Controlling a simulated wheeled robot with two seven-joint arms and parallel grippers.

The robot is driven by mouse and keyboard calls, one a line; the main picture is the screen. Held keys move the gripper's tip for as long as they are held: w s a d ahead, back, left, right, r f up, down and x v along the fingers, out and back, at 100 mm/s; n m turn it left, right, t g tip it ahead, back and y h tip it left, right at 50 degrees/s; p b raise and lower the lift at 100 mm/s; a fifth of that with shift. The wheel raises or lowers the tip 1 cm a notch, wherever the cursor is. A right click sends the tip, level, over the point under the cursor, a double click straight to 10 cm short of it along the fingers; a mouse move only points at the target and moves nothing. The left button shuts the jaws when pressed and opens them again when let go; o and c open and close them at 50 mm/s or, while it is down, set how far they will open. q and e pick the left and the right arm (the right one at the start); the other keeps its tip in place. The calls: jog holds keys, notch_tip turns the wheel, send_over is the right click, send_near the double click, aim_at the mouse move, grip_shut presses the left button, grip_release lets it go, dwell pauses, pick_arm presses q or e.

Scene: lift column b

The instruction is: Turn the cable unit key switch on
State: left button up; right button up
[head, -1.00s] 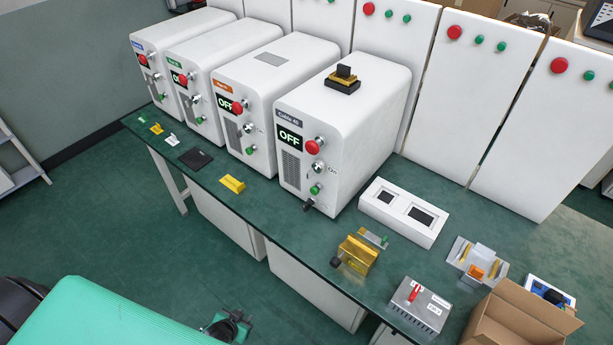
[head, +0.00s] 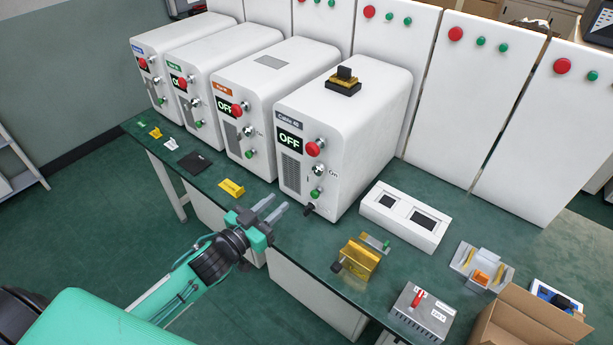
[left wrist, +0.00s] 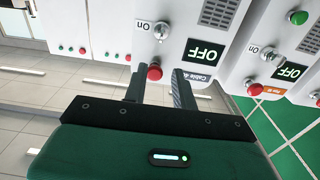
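The cable unit (head: 350,125) is a white rounded box with a dark label and a display (head: 290,142) reading OFF. Its front has a red button (head: 313,149), the silver key switch (head: 317,170) with "On" printed at its right, and a green button (head: 315,193). In the left wrist view, upside down, the key switch (left wrist: 161,31) and red button (left wrist: 155,72) lie beyond my fingers. My left gripper (head: 274,207) is open and empty, low in front of the unit's left side, apart from it. My right gripper is not in view.
Similar units stand to the left, the nearest with an orange label (head: 222,91). A yellow block (head: 231,188) lies on the green bench near its front edge. A white two-window box (head: 404,217), a yellow fixture (head: 356,262) and a grey box (head: 422,310) stand to the right.

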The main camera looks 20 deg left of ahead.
aim_at(308, 176)
pick_arm(q)
jog(key=p+x, duration=0.3)
jog(key=x, duration=0.9)
jog(key=shift+w+d, duration=0.15)
jog(key=shift+w, duration=0.15)
jog(key=shift+c, duration=0.5)
grip_shut()
